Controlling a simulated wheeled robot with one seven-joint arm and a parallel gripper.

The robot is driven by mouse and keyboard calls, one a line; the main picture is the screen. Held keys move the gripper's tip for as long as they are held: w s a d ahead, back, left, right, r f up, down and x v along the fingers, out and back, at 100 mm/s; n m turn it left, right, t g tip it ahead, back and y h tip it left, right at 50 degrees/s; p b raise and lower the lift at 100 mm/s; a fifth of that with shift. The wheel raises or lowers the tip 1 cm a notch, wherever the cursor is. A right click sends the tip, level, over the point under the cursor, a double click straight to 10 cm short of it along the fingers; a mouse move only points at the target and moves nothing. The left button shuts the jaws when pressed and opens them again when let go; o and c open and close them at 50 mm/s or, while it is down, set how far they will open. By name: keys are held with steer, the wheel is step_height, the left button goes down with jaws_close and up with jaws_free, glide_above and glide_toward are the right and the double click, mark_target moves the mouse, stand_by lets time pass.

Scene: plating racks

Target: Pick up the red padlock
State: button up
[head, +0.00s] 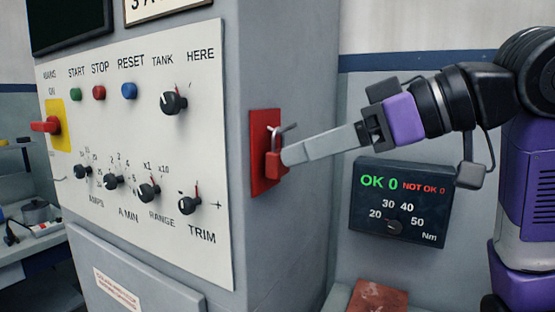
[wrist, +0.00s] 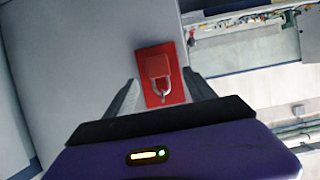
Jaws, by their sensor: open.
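The red padlock (head: 273,164) hangs on a hook in front of a red plate (head: 260,130) on the side of the grey cabinet. In the wrist view the padlock (wrist: 158,68) lies between the fingers, its red body and grey shackle in view against the red plate (wrist: 172,96). My gripper (head: 285,157) reaches in from the right with its fingertips right at the padlock. In the wrist view my gripper (wrist: 160,85) is open, with one finger on each side of the padlock. I cannot tell whether either finger touches it.
The cabinet's control panel (head: 140,150) has several knobs and buttons, and a red switch handle (head: 46,125) on yellow. A dark torque display (head: 400,214) is on the wall below my arm. A reddish box top (head: 378,297) is lower down. A bench (head: 40,245) stands at the left.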

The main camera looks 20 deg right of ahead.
steer(key=shift+x, duration=2.3)
steer(key=shift+d+f, duration=0.1)
steer(key=shift+d, duration=0.05)
jaws_close()
